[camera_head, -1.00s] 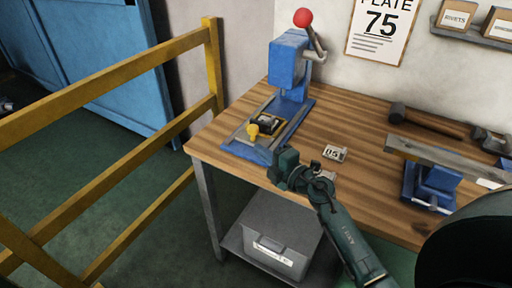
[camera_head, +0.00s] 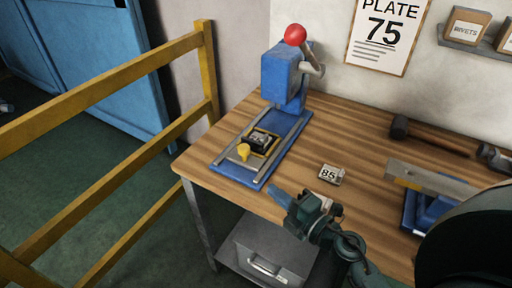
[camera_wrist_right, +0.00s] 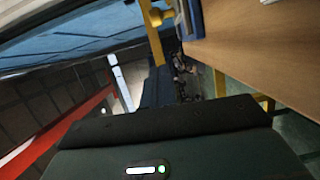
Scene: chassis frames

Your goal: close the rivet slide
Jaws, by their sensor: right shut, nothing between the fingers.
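The rivet slide is a dark carriage (camera_head: 262,139) with a yellow knob (camera_head: 243,152), on rails over a blue base (camera_head: 232,172). It sits toward the front of the rails, out in front of the blue press (camera_head: 286,75) with a red ball-topped lever (camera_head: 295,35). My right gripper (camera_head: 278,197) is shut and empty, just right of the base's front corner near the table's front edge, apart from the knob. In the right wrist view the dark gripper body fills the bottom, with a blue edge (camera_wrist_right: 190,18) above. My left gripper is not in view.
A small tag reading 85 (camera_head: 331,174) lies on the wooden table (camera_head: 345,130). A hammer (camera_head: 430,135) and a blue-based fixture (camera_head: 425,205) are at right. A yellow railing (camera_head: 208,75) stands left of the table. A grey bin (camera_head: 265,262) sits underneath.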

